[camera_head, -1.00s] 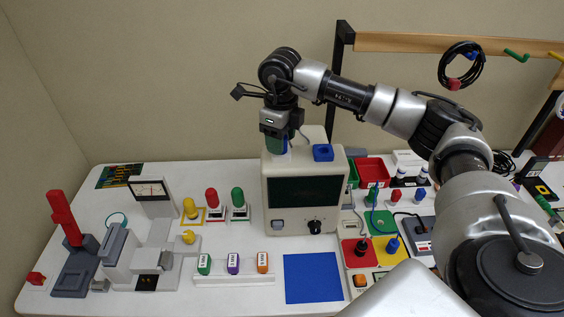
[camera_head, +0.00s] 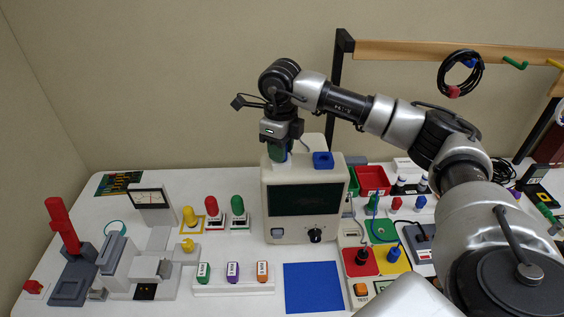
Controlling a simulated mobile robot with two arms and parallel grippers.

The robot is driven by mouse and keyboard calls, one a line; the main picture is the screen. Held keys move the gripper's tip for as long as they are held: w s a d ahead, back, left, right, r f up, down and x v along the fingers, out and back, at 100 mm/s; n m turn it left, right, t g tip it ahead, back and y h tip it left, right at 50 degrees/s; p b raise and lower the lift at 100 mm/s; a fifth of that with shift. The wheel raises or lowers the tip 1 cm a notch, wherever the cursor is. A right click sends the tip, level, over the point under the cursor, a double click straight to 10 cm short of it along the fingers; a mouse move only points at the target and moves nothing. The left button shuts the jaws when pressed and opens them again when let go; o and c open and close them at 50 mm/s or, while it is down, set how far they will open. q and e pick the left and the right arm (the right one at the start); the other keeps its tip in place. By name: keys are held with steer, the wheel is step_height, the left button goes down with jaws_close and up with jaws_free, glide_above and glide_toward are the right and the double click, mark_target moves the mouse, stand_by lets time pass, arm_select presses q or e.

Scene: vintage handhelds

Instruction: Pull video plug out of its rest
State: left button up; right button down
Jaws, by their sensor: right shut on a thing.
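My right gripper (camera_head: 279,141) points down at the top left of the cream monitor (camera_head: 270,192). It is shut on a small green piece (camera_head: 277,153), which looks like the video plug. A bit of blue shows under and beside that piece, perhaps its rest. The jaws hide most of the piece, so I cannot tell whether it is still seated. A thin grey cord runs close by on the right. A blue block (camera_head: 323,160) with a dark opening sits on the monitor's top, right of the gripper. My left gripper is not in view.
My right arm covers the table's right side. A red tray (camera_head: 373,178) and coloured panels stand right of the monitor. A blue mat (camera_head: 313,287) lies bare in front. Coloured knobs, a meter (camera_head: 148,198) and a red lever (camera_head: 62,222) stand left.

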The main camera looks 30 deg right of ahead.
steer(key=shift+r+p, duration=0.65)
steer(key=shift+r, duration=0.3)
stand_by(0.5)
steer(key=shift+r+p, duration=1.4)
steer(key=shift+r, duration=0.65)
